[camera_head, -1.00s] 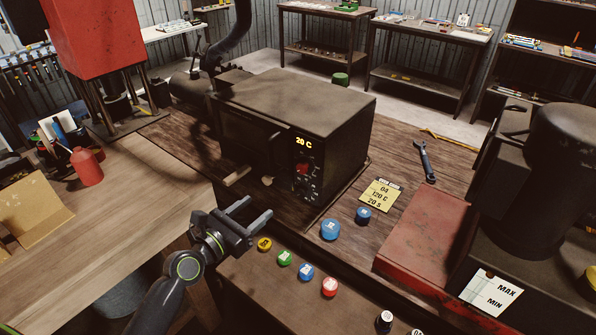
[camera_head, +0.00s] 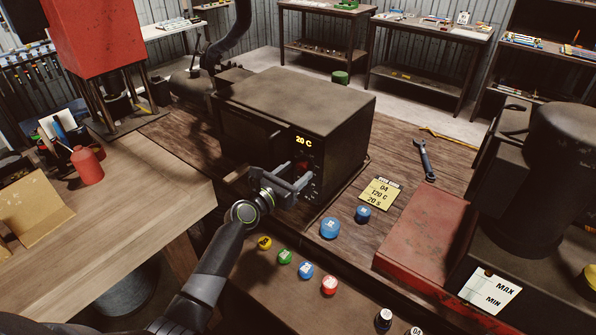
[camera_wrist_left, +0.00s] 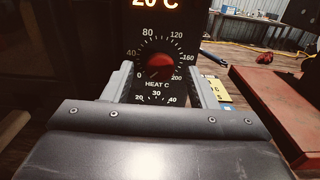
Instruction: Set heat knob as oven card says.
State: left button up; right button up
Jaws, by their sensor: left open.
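The dark oven (camera_head: 300,110) stands on the bench, and its display (camera_head: 304,140) reads 20 C. The red heat knob (camera_wrist_left: 159,66) sits on a dial marked from 0 to 200, labelled HEAT C; in the head view the knob (camera_head: 302,166) shows just past my gripper. My left gripper (camera_head: 298,178) is open in front of the oven's panel. In the wrist view its fingers stand either side of the dial, below the knob's middle; I cannot tell whether they touch it. The yellow oven card (camera_head: 380,193) reads 04, 120 C, 20 S. My right gripper is not seen.
Two blue caps (camera_head: 330,228) lie before the card. Several coloured caps, one yellow (camera_head: 265,242), line the bench's front. A red machine base (camera_head: 425,245) stands at the right. A wrench (camera_head: 425,160) lies behind the card.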

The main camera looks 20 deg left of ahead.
pick_arm(q)
jog(key=shift+x, duration=0.85)
jog(key=c, duration=1)
jog(key=shift+o, duration=0.2)
